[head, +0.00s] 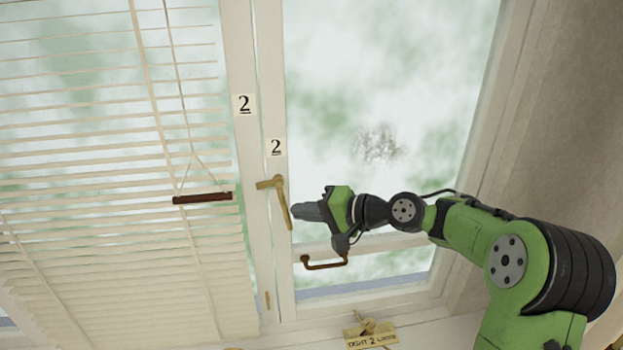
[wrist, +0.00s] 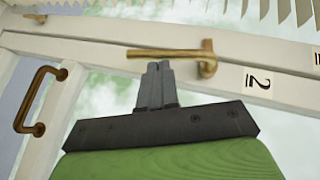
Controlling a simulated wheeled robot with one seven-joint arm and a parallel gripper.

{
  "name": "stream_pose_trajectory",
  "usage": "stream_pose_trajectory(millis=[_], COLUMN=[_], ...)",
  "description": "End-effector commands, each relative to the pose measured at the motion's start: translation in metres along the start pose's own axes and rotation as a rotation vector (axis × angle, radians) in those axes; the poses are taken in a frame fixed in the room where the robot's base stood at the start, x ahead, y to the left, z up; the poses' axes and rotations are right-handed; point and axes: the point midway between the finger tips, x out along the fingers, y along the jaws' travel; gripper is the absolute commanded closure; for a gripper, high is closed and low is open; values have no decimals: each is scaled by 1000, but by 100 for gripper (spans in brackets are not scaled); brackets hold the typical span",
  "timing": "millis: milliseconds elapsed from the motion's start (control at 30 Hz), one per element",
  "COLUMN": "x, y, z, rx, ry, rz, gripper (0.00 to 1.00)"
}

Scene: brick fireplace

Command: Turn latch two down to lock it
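Latch two (head: 283,207) is a brass handle on the white window frame, below a "2" label (head: 276,147). Its lever points mostly down, tilted slightly right. In the wrist view the latch (wrist: 160,54) lies across the picture just beyond my fingertips. My gripper (head: 296,212) is right of the lever, close to its lower part. In the wrist view my gripper (wrist: 159,66) has its two grey fingers together with nothing between them. The tips appear to reach the lever's edge, but I cannot tell whether they touch it.
A slatted blind (head: 100,150) with a dark red pull bar (head: 202,198) hangs left. A brown pull handle (head: 323,264) is below my gripper. A lettered brass plate (head: 370,338) sits on the sill.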

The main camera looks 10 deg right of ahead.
Motion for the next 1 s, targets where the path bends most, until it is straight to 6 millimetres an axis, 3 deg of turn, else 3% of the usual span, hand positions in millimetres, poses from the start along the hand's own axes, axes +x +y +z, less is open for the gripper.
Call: stream_pose_trajectory(millis=[1000], x=[11], y=[5], z=[8], rx=[0], ry=[-2], rz=[4], gripper=[100])
